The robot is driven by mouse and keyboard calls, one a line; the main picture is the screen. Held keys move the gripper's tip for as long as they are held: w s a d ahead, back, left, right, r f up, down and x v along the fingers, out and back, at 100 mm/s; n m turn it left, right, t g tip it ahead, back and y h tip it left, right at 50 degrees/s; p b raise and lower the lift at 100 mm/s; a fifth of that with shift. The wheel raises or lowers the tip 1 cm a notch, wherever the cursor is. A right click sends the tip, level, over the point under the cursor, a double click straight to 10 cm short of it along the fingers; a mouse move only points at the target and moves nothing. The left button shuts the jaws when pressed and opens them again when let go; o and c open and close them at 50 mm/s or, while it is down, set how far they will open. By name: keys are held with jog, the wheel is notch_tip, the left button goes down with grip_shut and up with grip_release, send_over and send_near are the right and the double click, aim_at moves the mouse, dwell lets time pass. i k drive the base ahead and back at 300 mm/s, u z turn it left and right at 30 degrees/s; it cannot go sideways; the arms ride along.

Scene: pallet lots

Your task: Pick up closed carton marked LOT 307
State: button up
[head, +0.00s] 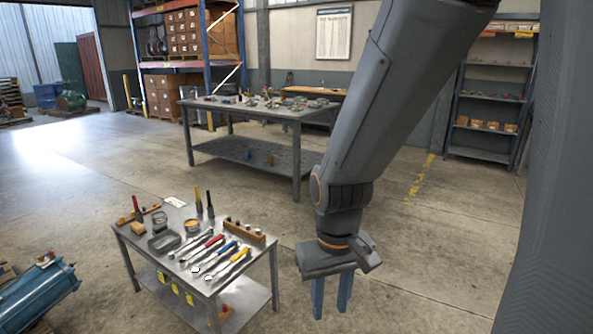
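My gripper (331,308) hangs pointing down at the lower middle, to the right of the small tool table. Its two blue fingers are apart with bare floor showing between them, and nothing is held. No carton with a readable LOT 307 mark shows. Brown cartons (190,34) are stacked on the upper shelf of the rack at the back left. More brown cartons (166,96) stand on its lower level. They are far from my gripper, and any marks on them are too small to read.
A small metal table (172,269) with hand tools stands at the front left, near my gripper. A larger workbench (297,113) is behind it. A blue cylinder (35,296) lies at the lower left. A shelf unit (487,96) stands back right. The floor (440,240) at right is clear.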

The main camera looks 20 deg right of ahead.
aim_at(491, 125)
jog(key=z, duration=0.7)
jog(key=i, duration=1.8)
jog(key=z, duration=1.25)
jog(key=i, duration=1.8)
jog(key=z, duration=0.5)
jog(key=i, duration=3.85)
jog(key=u, duration=0.25)
jog(key=i, duration=1.85)
jog(key=u, duration=0.6)
jog(key=i, duration=2)
jog(key=u, duration=0.45)
